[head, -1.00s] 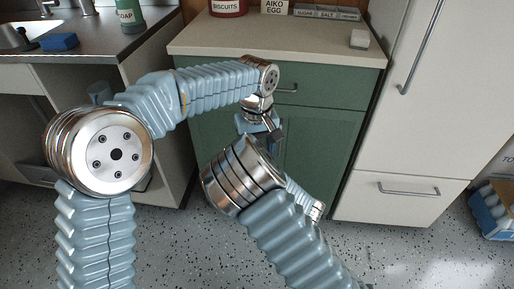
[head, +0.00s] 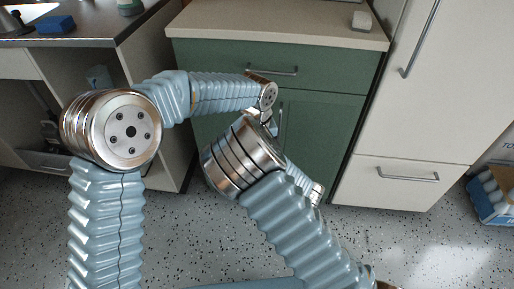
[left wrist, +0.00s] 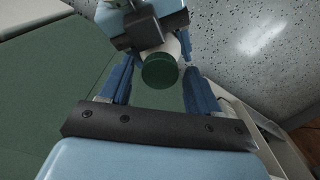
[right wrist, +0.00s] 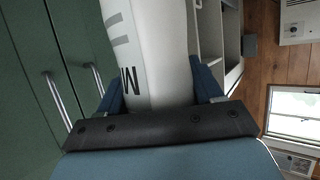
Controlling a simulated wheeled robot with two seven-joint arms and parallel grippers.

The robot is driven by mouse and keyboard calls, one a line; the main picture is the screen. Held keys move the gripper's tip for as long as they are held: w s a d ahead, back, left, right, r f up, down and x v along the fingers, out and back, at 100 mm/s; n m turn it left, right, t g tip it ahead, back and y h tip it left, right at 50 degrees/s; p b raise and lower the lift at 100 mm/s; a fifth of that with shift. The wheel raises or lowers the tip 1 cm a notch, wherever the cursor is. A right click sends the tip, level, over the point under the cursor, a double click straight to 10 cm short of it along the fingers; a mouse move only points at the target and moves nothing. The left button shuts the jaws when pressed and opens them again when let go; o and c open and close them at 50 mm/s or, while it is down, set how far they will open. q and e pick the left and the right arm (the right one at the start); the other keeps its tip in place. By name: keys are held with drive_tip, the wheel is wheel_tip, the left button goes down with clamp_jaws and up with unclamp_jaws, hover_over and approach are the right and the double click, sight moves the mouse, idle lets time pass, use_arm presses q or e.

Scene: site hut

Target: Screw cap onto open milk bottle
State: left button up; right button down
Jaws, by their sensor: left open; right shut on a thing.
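A white milk bottle (right wrist: 150,45) with dark lettering is between the fingers of my right gripper (right wrist: 157,82), which is shut on it. In the left wrist view a round green cap (left wrist: 159,72) sits at the end of the bottle's pale neck (left wrist: 172,46). How tightly it is seated cannot be told. My left gripper (left wrist: 159,84) is open, its blue fingers on either side of the cap with gaps to it. In the head view the bottle, cap and both grippers are hidden behind my arms.
A green cabinet (head: 330,130) with a pale countertop (head: 270,22) stands in front. A white tall unit (head: 400,120) is on its right. A blue crate (head: 492,195) of pale items is on the floor at far right. Speckled floor (head: 410,240) is clear.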

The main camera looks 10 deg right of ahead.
use_arm(q)
drive_tip(key=c, duration=1)
drive_tip(key=o, duration=1.1)
drive_tip(key=shift+r, duration=0.1)
drive_tip(key=shift+r, duration=2.2)
drive_tip(key=shift+c, duration=0.2)
wheel_tip(320, 180, up, 4)
drive_tip(key=shift+f, duration=0.25)
drive_tip(key=shift+c, duration=0.3)
